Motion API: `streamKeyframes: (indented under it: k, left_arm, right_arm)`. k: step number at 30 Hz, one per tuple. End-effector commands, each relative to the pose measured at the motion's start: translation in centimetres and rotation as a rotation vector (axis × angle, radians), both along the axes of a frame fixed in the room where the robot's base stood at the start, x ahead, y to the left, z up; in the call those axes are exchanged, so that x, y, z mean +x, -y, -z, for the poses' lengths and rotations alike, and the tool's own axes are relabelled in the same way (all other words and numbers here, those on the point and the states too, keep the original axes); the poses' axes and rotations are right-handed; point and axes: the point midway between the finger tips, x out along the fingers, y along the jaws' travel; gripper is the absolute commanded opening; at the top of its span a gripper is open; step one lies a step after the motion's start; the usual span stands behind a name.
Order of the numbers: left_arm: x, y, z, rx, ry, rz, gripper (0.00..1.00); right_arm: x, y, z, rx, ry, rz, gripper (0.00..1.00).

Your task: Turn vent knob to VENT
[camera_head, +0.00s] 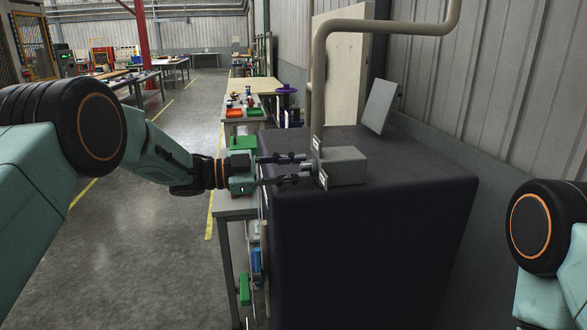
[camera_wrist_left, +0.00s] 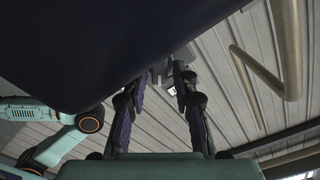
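A grey box (camera_head: 343,166) sits on top of the dark press housing (camera_head: 375,240), with a pale label plate (camera_head: 323,178) on its left side. My left gripper (camera_head: 308,168) reaches in from the left with two dark fingers apart, their tips at that side of the box. A small grey part, possibly the vent knob, lies between the tips, but its shape and pointing direction are too small to read. In the left wrist view my left gripper (camera_wrist_left: 162,76) shows its fingers spread, with a grey part of the box (camera_wrist_left: 160,72) beyond. I cannot tell whether they touch it. My right gripper is out of view.
A beige pipe (camera_head: 318,85) rises behind the box and bends right. A tilted grey panel (camera_head: 380,106) stands at the housing's back right, near the corrugated wall (camera_head: 500,90). A workbench with bins (camera_head: 245,113) lies behind. The housing top right of the box is clear.

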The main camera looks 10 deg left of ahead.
Motion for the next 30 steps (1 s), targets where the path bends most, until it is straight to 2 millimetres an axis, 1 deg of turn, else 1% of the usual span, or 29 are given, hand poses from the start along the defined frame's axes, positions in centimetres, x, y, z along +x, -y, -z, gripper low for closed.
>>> streamKeyframes:
  k: [1,6,9,17,20,30]
  left_arm:
    - [0.0,0.0,0.0,0.0,0.0,0.0,0.21]
    - [0.0,0.0,0.0,0.0,0.0,0.0,0.07]
    - [0.0,0.0,-0.1,0.0,0.001,0.001,0.0]
    - [0.0,0.0,-0.1,0.003,0.013,0.002,0.0]
    - [0.0,0.0,0.1,0.018,0.063,0.002,0.0]
    - [-0.1,0.1,0.3,0.109,0.349,0.002,0.0]
  right_arm:
    - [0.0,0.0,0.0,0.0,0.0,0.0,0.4]
    - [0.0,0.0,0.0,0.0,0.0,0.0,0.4]
    - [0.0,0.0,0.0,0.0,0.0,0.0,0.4]
    - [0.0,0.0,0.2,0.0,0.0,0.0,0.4]
    - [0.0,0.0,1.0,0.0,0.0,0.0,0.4]
    - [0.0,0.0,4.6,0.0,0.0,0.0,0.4]
